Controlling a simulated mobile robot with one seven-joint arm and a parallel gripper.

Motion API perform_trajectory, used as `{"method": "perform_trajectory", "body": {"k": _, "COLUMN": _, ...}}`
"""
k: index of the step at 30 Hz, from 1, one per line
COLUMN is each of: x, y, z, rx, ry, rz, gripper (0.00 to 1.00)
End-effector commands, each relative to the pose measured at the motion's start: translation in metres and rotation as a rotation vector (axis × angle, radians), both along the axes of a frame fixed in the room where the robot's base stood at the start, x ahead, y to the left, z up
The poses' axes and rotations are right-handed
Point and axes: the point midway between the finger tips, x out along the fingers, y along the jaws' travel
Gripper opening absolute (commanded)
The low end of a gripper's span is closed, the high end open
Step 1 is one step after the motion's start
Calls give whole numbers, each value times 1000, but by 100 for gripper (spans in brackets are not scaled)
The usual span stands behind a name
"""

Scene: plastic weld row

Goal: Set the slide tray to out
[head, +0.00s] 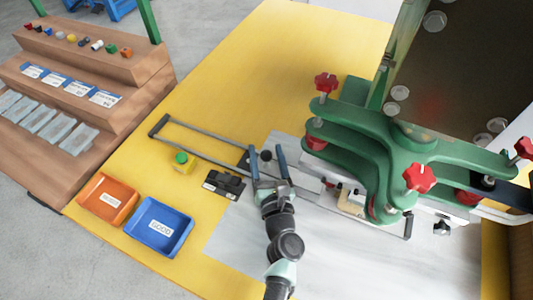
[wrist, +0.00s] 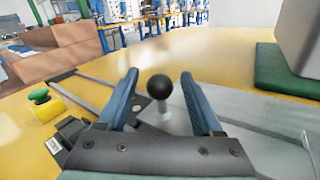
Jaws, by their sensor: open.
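The slide tray (head: 306,181) is a grey plate on a long metal rail frame, partly under the green press. Its black ball knob (wrist: 160,87) stands upright on a pale stem at the tray's near end. The knob also shows in the head view (head: 266,155). My gripper (wrist: 159,80) is open, with its two blue fingers on either side of the knob. A gap shows between the knob and each finger in the wrist view. The far part of the tray is hidden under the press.
The green press (head: 350,140) with red star knobs stands to the right. A green-topped yellow button box (head: 183,162) and a black block (head: 224,184) are left of my gripper. Orange (head: 106,201) and blue (head: 158,227) bins sit lower left. The rail frame's left end (head: 160,125) is bare.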

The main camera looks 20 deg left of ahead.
Motion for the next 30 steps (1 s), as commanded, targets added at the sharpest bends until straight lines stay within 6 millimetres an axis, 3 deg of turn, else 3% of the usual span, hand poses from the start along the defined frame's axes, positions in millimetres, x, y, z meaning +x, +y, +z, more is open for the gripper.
{"method": "perform_trajectory", "body": {"k": 4, "x": 0, "y": 0, "z": 0, "rx": 0, "ry": 0, "rz": 0, "gripper": 67}}
{"method": "perform_trajectory", "body": {"k": 15, "x": 0, "y": 0, "z": 0, "rx": 0, "ry": 0, "rz": 0, "gripper": 1}}
{"method": "perform_trajectory", "body": {"k": 30, "x": 0, "y": 0, "z": 0, "rx": 0, "ry": 0, "rz": 0, "gripper": 0}}
